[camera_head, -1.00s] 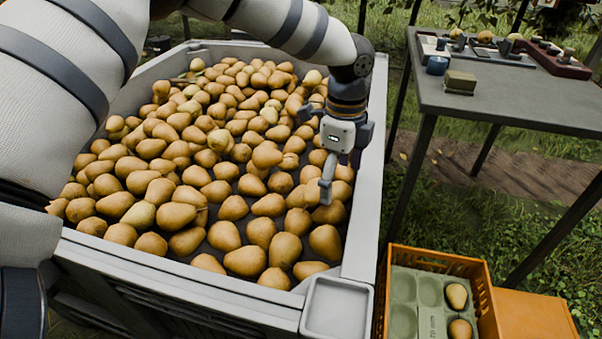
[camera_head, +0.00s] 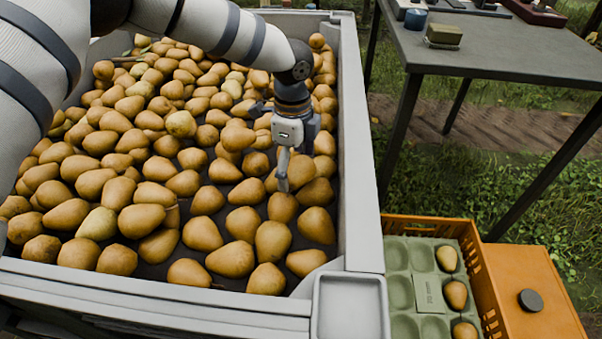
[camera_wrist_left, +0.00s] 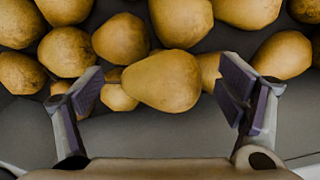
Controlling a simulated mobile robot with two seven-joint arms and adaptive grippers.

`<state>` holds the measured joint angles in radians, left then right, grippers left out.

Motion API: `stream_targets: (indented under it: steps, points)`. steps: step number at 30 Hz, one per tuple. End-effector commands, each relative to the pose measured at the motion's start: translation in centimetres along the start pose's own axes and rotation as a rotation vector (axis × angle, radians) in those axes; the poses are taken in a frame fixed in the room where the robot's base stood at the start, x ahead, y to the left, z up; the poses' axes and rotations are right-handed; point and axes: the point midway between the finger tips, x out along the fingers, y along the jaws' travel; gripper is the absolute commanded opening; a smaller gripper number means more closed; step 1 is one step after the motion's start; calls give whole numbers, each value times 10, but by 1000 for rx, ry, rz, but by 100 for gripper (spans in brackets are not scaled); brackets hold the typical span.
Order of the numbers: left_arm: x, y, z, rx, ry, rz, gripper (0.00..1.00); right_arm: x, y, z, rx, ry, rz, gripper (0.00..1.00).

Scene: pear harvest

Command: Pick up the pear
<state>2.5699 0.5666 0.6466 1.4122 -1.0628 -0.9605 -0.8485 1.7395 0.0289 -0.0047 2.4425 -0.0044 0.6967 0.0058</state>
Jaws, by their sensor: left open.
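Many yellow-brown pears lie in a large grey bin (camera_head: 362,200). My left gripper (camera_head: 283,185) points down inside the bin near its right wall, over the pears. In the left wrist view my left gripper (camera_wrist_left: 162,95) is open, with one finger at each side. A pear (camera_wrist_left: 165,81) lies on its side between the fingers, its narrow end to the left; the fingers stand apart from it. Other pears lie close behind and beside it. Which pear this is in the head view is hard to tell. My right gripper is not in view.
An orange crate (camera_head: 478,262) with a green moulded tray (camera_head: 399,256) holding three pears stands right of the bin. A grey table (camera_head: 490,50) stands behind it, with a blue cup (camera_head: 415,19) and a small box (camera_head: 444,35). The bin's right wall is close to my gripper.

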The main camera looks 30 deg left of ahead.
Motion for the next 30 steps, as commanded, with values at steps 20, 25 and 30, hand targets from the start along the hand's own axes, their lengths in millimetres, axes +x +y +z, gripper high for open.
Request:
stream_targets:
  steps: [20, 25, 30]
  points:
    - [20, 0, 0, 0, 0, -1, 31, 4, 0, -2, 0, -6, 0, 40]
    - [19, 0, 0, 1, 0, -1, 31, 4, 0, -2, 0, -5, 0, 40]
    - [5, -1, -1, 0, 1, -5, 31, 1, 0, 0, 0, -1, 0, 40]
